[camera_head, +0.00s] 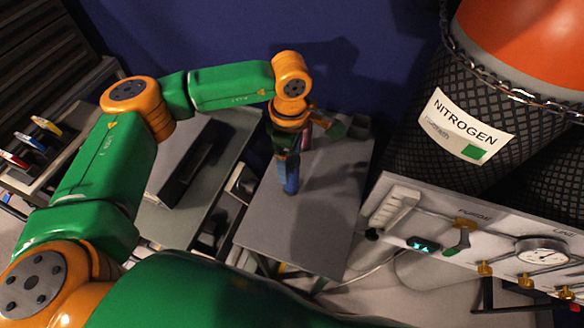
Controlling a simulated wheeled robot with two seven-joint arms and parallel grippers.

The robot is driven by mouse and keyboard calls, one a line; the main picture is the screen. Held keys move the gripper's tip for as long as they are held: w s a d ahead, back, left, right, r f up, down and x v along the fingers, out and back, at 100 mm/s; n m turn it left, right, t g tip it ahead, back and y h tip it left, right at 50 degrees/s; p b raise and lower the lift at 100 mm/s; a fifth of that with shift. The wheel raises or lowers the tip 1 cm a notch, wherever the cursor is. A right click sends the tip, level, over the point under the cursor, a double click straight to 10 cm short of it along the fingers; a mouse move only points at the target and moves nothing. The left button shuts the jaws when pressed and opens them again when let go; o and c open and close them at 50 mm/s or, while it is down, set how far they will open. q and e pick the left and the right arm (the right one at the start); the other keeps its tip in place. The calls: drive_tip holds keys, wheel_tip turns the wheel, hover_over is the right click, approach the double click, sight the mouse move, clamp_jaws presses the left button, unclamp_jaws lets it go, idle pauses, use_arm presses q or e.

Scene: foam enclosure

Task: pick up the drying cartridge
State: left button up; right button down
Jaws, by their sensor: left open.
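My left arm reaches from the left over a grey tabletop (320,200), and its orange wrist points down at the far part of that top. My left gripper (293,152) is open, small and dark in this view. A slim blue upright thing (291,178) shows just below the gripper, and a pinkish piece (307,137) shows beside it. I cannot tell which of these, if either, is the drying cartridge. The wrist hides part of this spot, and contact cannot be made out. My right gripper is not in view.
A dark grey holder (355,126) stands at the tabletop's far edge, near a green piece (335,130). A gas panel (490,240) and a netted nitrogen cylinder (425,150) stand to the right. A dark box (188,165) lies on a left bench. The tabletop's near part is clear.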

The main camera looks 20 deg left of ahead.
use_arm(q)
wheel_tip(320, 180, down, 3)
drive_tip(key=shift+w+f, duration=0.15)
clamp_jaws()
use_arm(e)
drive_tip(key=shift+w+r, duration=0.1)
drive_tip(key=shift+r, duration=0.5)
